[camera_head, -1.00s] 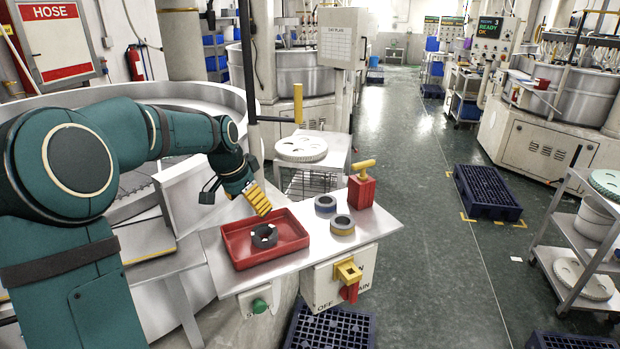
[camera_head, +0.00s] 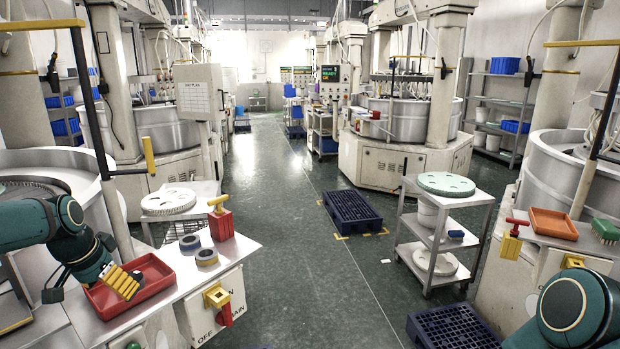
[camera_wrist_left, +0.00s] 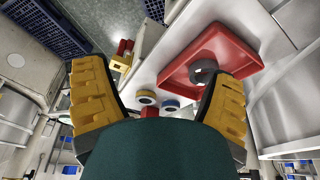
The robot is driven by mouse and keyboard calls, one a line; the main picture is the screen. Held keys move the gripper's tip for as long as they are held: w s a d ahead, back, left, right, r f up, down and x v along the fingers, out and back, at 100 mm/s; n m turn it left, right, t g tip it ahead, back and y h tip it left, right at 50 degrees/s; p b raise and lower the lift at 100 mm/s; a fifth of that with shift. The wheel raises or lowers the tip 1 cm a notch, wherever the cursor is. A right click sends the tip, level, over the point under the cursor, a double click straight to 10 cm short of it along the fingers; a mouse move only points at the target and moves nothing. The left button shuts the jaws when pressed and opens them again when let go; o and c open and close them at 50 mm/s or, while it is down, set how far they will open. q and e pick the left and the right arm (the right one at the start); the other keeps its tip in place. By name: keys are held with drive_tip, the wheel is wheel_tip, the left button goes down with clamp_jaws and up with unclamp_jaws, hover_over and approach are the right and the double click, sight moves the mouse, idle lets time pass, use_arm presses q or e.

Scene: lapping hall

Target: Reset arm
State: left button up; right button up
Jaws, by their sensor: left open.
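My left gripper (camera_head: 125,283) is at the lower left of the head view, with yellow ribbed fingers in front of a red tray (camera_head: 162,275). In the left wrist view my left gripper (camera_wrist_left: 160,76) is open, with nothing between its widely spread fingers. That view shows the red tray (camera_wrist_left: 237,48) with a dark ring (camera_wrist_left: 203,72) in it, close to the right-hand finger in the picture.
A cart (camera_head: 440,235) and a dark blue pallet (camera_head: 351,212) stand by the aisle.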

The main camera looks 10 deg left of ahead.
use_arm(q)
drive_tip(key=w+d+f+h+b, duration=0.1)
drive_tip(key=w+d+f, duration=0.1)
drive_tip(key=d+f, duration=0.65)
drive_tip(key=w+d+f+h+b, duration=0.15)
drive_tip(key=d+f, duration=0.45)
drive_tip(key=f, duration=0.6)
drive_tip(key=s+d+f+n+g+b, duration=0.1)
drive_tip(key=s+d+f+n, duration=0.2)
drive_tip(key=s+d+f, duration=1.4)
drive_tip(key=d+f+h, duration=0.1)
drive_tip(key=d, duration=0.2)
drive_tip(key=shift+s+d+n+g, duration=0.3)
drive_tip(key=shift+s+d+n, duration=0.1)
use_arm(e)
drive_tip(key=f, duration=0.4)
drive_tip(key=shift+s+a+f, duration=0.1)
drive_tip(key=shift+s+a, duration=0.05)
drive_tip(key=shift+s, duration=0.1)
